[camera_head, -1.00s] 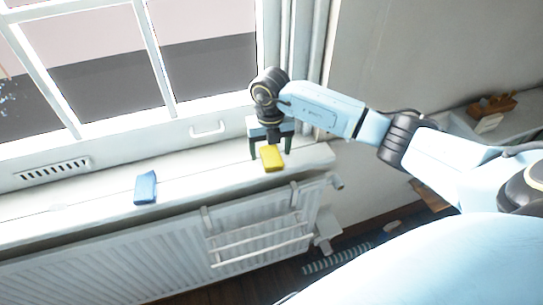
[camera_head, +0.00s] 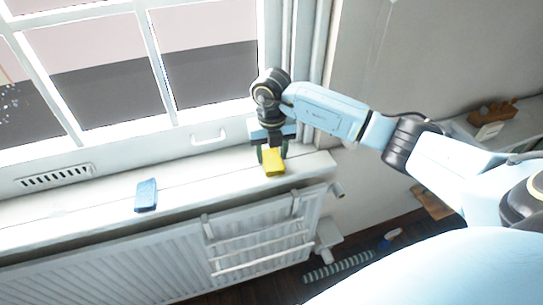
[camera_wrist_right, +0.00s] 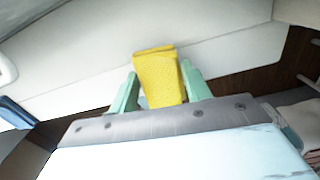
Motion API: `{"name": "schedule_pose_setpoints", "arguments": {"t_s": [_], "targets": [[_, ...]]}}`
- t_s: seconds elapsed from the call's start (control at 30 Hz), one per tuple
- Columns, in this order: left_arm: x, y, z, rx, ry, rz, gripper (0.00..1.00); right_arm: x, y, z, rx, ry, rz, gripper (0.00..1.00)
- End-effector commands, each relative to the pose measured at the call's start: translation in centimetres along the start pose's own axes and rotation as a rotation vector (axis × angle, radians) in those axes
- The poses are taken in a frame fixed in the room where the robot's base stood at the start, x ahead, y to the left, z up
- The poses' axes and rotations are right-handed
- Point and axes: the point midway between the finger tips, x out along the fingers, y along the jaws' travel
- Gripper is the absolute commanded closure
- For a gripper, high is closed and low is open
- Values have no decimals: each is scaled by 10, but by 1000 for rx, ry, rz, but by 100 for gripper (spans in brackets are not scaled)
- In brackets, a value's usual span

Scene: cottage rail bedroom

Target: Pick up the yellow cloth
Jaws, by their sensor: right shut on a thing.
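The yellow cloth (camera_head: 274,163) is a small folded block at the right end of the white window sill. It also shows in the right wrist view (camera_wrist_right: 158,77), between the two green fingers. My right gripper (camera_head: 272,155) points down at the sill and is shut on the yellow cloth. In the right wrist view the fingers (camera_wrist_right: 160,90) stand on either side of it. Whether the cloth still touches the sill I cannot tell. My left gripper is not in view.
A blue folded cloth (camera_head: 146,195) lies on the sill (camera_head: 205,176) to the left, with clear sill between. A window with a handle (camera_head: 208,138) stands behind. Below the sill is a white radiator (camera_head: 170,262) with a drying rack (camera_head: 258,246).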

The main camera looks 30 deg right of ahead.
Motion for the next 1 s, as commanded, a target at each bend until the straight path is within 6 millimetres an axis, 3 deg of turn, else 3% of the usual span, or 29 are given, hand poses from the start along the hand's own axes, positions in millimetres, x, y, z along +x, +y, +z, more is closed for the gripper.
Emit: {"name": "schedule_pose_setpoints", "arguments": {"t_s": [0.27, 0.8, 1.0], "targets": [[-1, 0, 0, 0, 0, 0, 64, -55, -1, -2, -2, -4, -1, 74], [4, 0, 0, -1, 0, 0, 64, -50, -13, -134, -4, 1, -2, 74], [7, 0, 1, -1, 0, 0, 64, -50, -16, -172, -2, 0, -1, 74]]}}
